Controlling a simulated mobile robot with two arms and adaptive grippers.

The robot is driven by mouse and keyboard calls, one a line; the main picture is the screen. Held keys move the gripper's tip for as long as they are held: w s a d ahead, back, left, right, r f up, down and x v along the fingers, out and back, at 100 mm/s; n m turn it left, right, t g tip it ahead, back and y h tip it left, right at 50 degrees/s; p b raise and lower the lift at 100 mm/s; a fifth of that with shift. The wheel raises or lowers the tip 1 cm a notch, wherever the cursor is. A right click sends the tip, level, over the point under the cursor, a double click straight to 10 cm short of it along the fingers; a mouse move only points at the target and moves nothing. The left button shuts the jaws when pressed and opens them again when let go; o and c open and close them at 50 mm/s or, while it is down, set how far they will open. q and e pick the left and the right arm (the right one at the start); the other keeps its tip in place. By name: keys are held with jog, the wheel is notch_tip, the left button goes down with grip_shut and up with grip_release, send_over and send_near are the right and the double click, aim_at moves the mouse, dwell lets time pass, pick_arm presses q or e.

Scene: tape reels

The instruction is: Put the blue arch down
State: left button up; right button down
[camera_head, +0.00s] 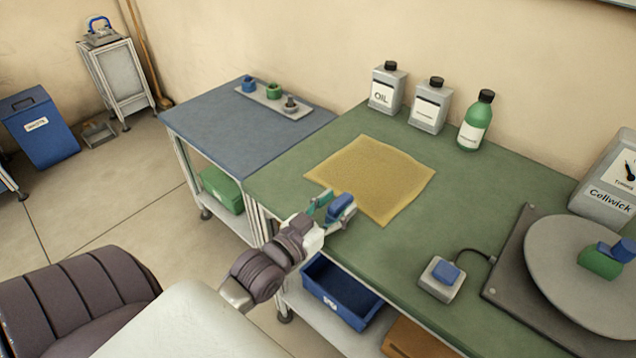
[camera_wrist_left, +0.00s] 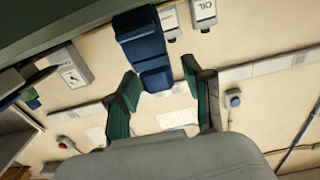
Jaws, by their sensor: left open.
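A blue block-like piece, which I take for the blue arch (camera_head: 341,204), is at the front left edge of the yellow cloth (camera_head: 372,178). My left gripper (camera_head: 331,209) is open with its fingers around or just short of this piece. In the left wrist view, which is turned over, the blue piece (camera_wrist_left: 145,46) stands against the green tabletop, and its free end lies between the open green fingers (camera_wrist_left: 160,92). Whether the fingers touch it cannot be told. My right gripper is not in view.
An oil can (camera_head: 387,88), another can (camera_head: 429,105) and a green bottle (camera_head: 475,122) stand along the wall. A turntable (camera_head: 560,262) carrying a green and blue piece (camera_head: 603,260) is at right, beside a blue-button switch (camera_head: 441,277). The green bench (camera_head: 490,195) has free room between.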

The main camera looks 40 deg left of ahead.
pick_arm(q)
jog(key=s+b, duration=0.1)
jog(key=s, duration=1)
jog(key=shift+s+a, duration=0.15)
jog(key=shift+a, duration=0.3)
